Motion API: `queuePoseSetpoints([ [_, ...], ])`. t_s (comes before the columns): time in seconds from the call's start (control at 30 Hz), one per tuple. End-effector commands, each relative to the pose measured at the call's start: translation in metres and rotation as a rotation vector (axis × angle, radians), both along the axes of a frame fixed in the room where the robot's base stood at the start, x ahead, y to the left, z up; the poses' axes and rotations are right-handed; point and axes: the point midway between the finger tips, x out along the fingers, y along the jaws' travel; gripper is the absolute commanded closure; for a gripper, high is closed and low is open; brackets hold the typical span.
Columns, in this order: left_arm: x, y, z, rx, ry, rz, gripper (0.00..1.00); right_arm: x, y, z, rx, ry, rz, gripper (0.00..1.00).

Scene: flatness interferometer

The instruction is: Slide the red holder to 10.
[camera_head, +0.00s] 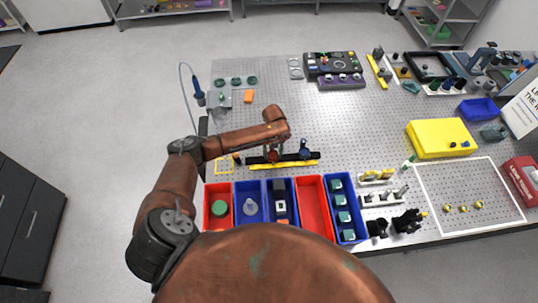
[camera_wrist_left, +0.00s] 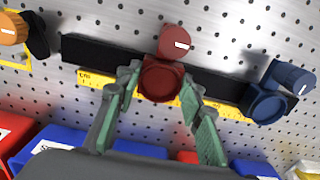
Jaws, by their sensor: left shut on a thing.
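The red holder (camera_wrist_left: 174,42) sits on a black rail (camera_wrist_left: 105,52) in the left wrist view, with its round red ring facing me. In the head view the red holder (camera_head: 272,156) shows small under my left arm. My left gripper (camera_wrist_left: 161,80) has its green-padded fingers on either side of the ring and is shut on it. A yellow ruler strip (camera_wrist_left: 92,78) runs along the rail's near side; its numbers are too small to read. A blue holder (camera_wrist_left: 271,98) stands on the rail to the right, apart from the red one. My right gripper is not in view.
Red and blue bins (camera_head: 312,205) line the table's front edge close to the rail. A yellow box (camera_head: 440,138) stands at the right. The perforated table behind the rail is mostly clear.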

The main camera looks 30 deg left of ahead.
Motion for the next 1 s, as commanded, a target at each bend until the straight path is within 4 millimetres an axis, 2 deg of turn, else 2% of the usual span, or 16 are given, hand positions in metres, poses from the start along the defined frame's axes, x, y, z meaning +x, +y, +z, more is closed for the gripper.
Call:
queuePoseSetpoints([
  [0.1,0.002,0.002,0.002,0.003,-0.004,0.001,1.0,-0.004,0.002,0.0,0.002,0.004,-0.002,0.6],
  [0.13,0.002,0.002,0.002,0.003,-0.004,0.002,0.63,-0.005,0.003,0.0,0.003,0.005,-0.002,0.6],
  [0.33,0.001,0.002,0.001,0.002,-0.003,0.002,0.49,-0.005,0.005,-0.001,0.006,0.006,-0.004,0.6],
  [0.6,0.0,0.002,0.001,0.001,-0.002,0.001,0.48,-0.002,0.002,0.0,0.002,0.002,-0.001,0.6],
  [0.73,0.001,0.002,0.009,0.001,-0.003,0.001,0.48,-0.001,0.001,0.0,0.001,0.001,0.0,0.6],
  [0.87,0.001,0.002,0.029,0.003,-0.005,0.001,0.48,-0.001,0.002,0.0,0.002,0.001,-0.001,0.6],
  [1.0,0.002,0.002,0.059,0.002,-0.006,0.001,0.48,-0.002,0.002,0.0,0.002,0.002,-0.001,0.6],
])
